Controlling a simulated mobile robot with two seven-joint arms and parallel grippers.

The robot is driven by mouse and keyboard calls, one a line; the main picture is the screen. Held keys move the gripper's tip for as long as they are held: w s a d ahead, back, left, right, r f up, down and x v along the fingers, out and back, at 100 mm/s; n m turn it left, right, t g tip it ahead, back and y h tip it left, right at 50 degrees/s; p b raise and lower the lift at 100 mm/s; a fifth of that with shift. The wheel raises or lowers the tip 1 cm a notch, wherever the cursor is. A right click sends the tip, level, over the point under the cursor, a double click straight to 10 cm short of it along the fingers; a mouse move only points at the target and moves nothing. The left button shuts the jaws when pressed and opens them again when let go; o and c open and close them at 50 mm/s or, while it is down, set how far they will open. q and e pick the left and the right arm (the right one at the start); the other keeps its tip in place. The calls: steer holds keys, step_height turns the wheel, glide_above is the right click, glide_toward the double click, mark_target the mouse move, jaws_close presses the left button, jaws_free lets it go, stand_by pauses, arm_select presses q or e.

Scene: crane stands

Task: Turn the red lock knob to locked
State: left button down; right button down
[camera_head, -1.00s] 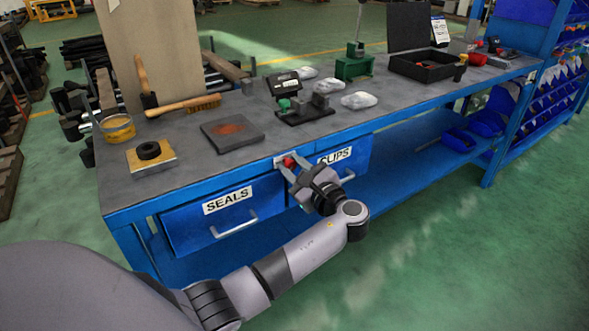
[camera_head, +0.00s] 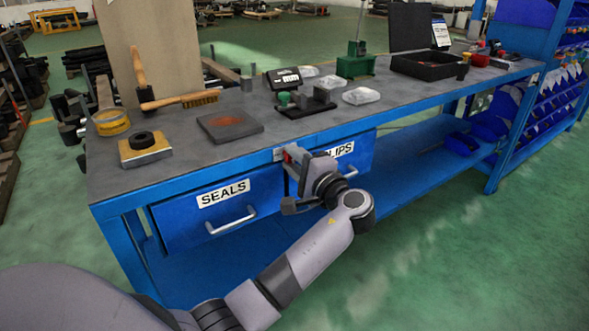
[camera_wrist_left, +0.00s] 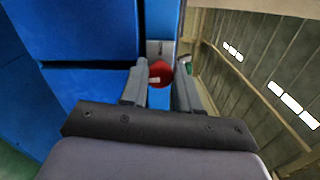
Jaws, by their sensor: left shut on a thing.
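The red lock knob (camera_head: 288,156) sits on a small metal plate (camera_head: 279,154) at the bench's front edge, between the two drawers. Most of it is hidden by my gripper in the head view. In the left wrist view, the red knob (camera_wrist_left: 160,70) shows between the two fingers, with a pale pointer mark toward the lower left. My left gripper (camera_head: 294,160) is shut on the knob, its fingers now rolled to about one above the other. The left gripper (camera_wrist_left: 160,84) shows one finger on each side of the knob. My right gripper is not in view.
Below the bench edge are the blue SEALS drawer (camera_head: 215,210) and CLIPS drawer (camera_head: 352,162), both seemingly shut. The bench top holds a dark plate (camera_head: 230,125), a brush (camera_head: 185,100) and a black open case (camera_head: 428,66), all behind the gripper.

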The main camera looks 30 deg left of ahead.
arm_select(q)
steer(key=n+b, duration=0.4)
steer(key=shift+d+f+n, duration=0.1)
steer(key=shift+f+n, duration=0.2)
steer(key=shift+f, duration=0.1)
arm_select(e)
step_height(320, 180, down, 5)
arm_select(q)
steer(key=shift+n+b, duration=0.9)
steer(key=shift+b, duration=0.3)
steer(key=n+b, duration=0.4)
steer(key=b, duration=0.1)
steer(key=shift+n, duration=0.3)
steer(key=n+b, duration=0.3)
steer(key=shift+r+n+b, duration=0.1)
steer(key=shift+n+b, duration=1.1)
steer(key=shift+b, duration=0.05)
steer(key=shift+r+n, duration=0.1)
steer(key=shift+n, duration=0.3)
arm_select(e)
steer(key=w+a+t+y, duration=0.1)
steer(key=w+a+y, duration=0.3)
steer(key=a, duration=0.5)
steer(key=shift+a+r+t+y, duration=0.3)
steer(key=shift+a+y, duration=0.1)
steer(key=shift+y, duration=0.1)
arm_select(q)
steer(key=c, duration=1.9)
jaws_free()
